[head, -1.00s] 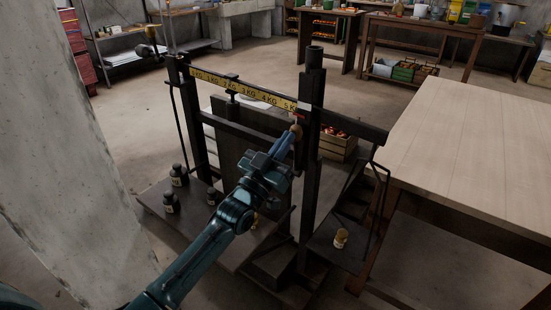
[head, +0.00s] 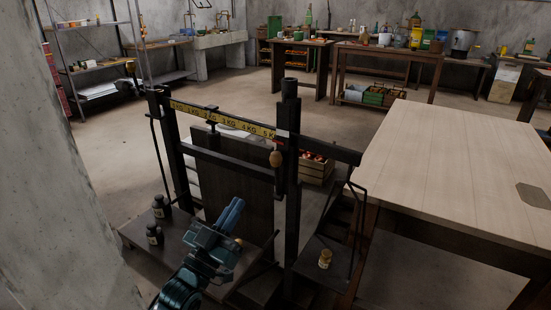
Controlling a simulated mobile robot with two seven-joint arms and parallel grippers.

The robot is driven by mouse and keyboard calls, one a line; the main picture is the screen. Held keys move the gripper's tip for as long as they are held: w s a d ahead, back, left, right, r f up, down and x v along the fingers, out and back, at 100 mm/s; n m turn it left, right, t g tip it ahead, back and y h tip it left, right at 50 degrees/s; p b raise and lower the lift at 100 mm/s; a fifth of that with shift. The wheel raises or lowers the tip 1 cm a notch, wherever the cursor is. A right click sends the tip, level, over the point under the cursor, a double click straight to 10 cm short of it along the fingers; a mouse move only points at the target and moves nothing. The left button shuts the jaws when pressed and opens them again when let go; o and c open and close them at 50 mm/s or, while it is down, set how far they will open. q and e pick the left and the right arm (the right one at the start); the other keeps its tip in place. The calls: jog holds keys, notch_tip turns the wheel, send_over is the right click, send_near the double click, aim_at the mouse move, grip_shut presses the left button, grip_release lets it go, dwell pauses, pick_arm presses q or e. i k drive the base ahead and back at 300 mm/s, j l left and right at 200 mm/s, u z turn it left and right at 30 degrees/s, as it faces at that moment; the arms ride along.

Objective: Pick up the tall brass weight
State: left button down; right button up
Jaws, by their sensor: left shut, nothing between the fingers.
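A brass weight (head: 325,258) stands upright on the small right-hand pan (head: 316,274) of the beam scale. Another brass-coloured piece (head: 239,241) shows just behind my left gripper, over the large platform (head: 135,234); my gripper hides most of it, so I cannot tell its height. My left gripper (head: 232,207) is shut and empty, pointing up and away, in front of the scale's upright board. It is left of the brass weight on the pan and apart from it. My right gripper is out of view.
Dark weights (head: 154,233) stand at the platform's left. The scale's posts (head: 291,180) and yellow-marked beam (head: 222,118), with a wooden knob (head: 276,158), rise around my gripper. A wooden table (head: 450,170) is at right, a concrete pillar (head: 60,180) at left.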

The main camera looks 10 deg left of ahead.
aim_at(325, 263)
jog(key=k+j, duration=0.25)
jog(key=k, duration=0.2)
jog(key=k+j, duration=0.25)
jog(key=k, duration=0.25)
